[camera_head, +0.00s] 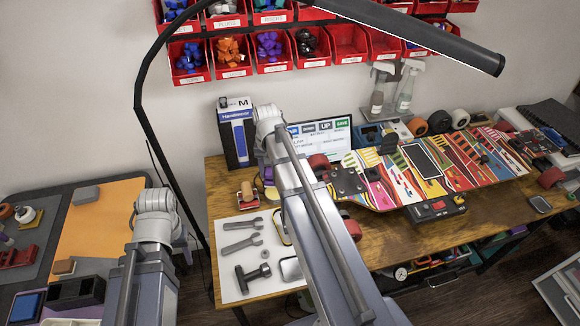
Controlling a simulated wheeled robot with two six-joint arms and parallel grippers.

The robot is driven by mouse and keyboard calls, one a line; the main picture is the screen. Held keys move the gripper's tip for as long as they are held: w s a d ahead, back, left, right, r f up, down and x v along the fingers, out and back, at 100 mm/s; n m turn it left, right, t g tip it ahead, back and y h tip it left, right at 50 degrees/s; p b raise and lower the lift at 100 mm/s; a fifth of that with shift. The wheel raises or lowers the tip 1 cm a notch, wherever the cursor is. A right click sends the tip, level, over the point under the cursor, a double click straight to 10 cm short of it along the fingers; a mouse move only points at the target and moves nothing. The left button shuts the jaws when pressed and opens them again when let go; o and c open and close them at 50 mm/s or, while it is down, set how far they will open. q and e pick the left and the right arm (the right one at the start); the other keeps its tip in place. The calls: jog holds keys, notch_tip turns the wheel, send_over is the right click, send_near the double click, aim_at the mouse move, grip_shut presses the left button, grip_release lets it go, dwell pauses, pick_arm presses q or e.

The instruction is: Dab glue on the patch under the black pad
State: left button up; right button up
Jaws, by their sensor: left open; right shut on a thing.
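A brightly striped skateboard deck (459,182) lies on the wooden bench. A black rectangular pad with a pale edge (422,160) is on its middle; a darker plate with bolts (348,182) is at its left end. Which patch is meant, and what lies under the pad, I cannot make out. No glue is clearly recognisable. My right arm reaches up across the bench in front of the deck's left end, and its gripper is hidden. My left arm stands at the lower left, and its gripper is hidden too.
Wrenches and a dark hammer-like tool lie on a white sheet (230,286). A blue and black box (237,136) and a screen (322,137) stand behind. Spray bottles (406,88) are at the back. A black lamp (420,30) hangs overhead. A side table with an orange mat (98,218) is left.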

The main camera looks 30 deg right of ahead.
pick_arm(q)
jog(key=shift+o, duration=0.8)
jog(key=shift+w+d+f, duration=0.1)
jog(key=shift+d, duration=0.1)
pick_arm(e)
jog(key=shift+w+d+f, duration=0.1)
jog(key=shift+d, duration=0.25)
pick_arm(q)
jog(key=shift+o, duration=0.2)
jog(key=shift+d+f, duration=0.1)
jog(key=shift+f, duration=0.05)
pick_arm(e)
jog(key=shift+w+d+f, duration=0.15)
jog(key=shift+w+d, duration=0.15)
jog(key=shift+d, duration=0.05)
pick_arm(q)
jog(key=shift+b, duration=0.3)
pick_arm(e)
jog(key=shift+f, duration=0.1)
pick_arm(q)
notch_tip(320, 180, down, 6)
jog(key=b, duration=0.6)
pick_arm(e)
notch_tip(320, 180, down, 6)
jog(key=shift+r, duration=0.1)
pick_arm(q)
jog(key=shift+f+b, duration=0.5)
pick_arm(e)
jog(key=shift+s+f, duration=0.1)
jog(key=shift+f, duration=0.4)
